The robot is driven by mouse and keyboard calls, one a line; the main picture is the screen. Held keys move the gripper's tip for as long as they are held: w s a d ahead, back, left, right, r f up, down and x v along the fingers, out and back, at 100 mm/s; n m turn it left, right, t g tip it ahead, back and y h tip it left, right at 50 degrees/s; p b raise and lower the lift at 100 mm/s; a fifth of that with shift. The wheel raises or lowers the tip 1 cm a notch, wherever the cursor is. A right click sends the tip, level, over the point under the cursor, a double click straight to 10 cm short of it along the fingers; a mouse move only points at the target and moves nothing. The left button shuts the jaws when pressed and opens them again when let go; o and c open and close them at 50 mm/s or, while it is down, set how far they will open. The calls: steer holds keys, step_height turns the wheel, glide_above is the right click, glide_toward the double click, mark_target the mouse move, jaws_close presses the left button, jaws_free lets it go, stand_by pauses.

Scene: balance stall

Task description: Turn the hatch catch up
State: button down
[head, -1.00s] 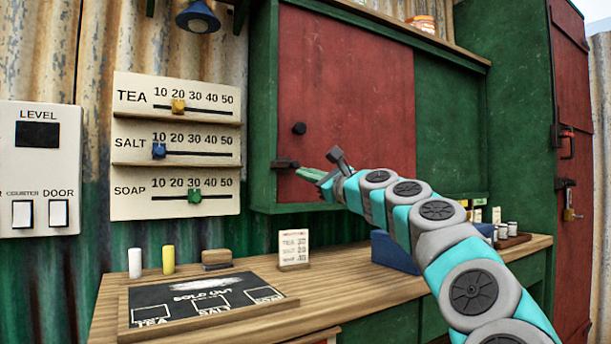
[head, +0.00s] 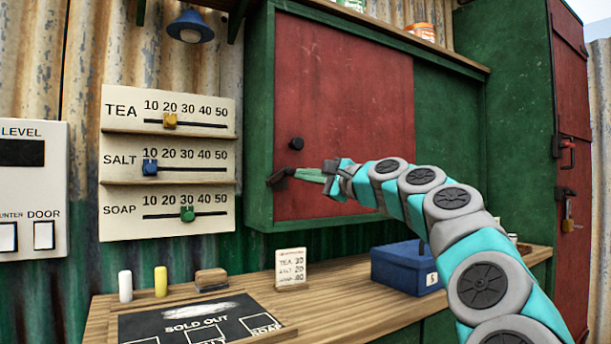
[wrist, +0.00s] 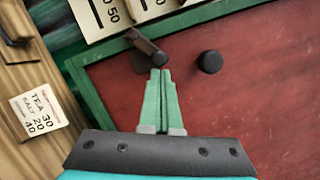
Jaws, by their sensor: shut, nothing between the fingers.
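The hatch is a dark red panel (head: 340,90) in a green frame. Its dark catch (head: 279,177) sits at the panel's lower left edge, slanting a little, its right end higher than its left. The catch also shows in the wrist view (wrist: 147,46), just beyond the fingertips. My gripper (head: 299,174) is shut and empty, its green fingers together. The fingertips (wrist: 160,71) are at the catch's panel-side end and seem to touch it. A round black knob (head: 296,144) stands on the panel above the catch.
A price board with sliders (head: 168,160) hangs left of the hatch. Below are the wooden counter (head: 345,290), a small price card (head: 291,268), a blue box (head: 405,268) and a chalkboard (head: 190,315). Free air lies in front of the panel.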

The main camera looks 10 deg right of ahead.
steer(key=r+n+p, duration=0.1)
steer(key=n, duration=0.1)
steer(key=r+n+g, duration=0.1)
steer(key=n, duration=0.1)
steer(key=shift+a+r+p, duration=0.1)
steer(key=shift+a+p, duration=0.25)
steer(key=shift+a, duration=0.05)
steer(key=n, duration=0.1)
steer(key=a+r+n, duration=0.1)
steer(key=n+p, duration=0.1)
steer(key=n, duration=0.1)
steer(key=shift+s+a+r+g+h, duration=0.25)
steer(key=shift+s+a+g+h, duration=0.05)
steer(key=shift+s+a+g, duration=0.1)
steer(key=shift+d, duration=0.1)
steer(key=s+d+r, duration=0.1)
steer(key=s+d, duration=0.6)
steer(key=d, duration=0.2)
steer(key=shift+s, duration=0.15)
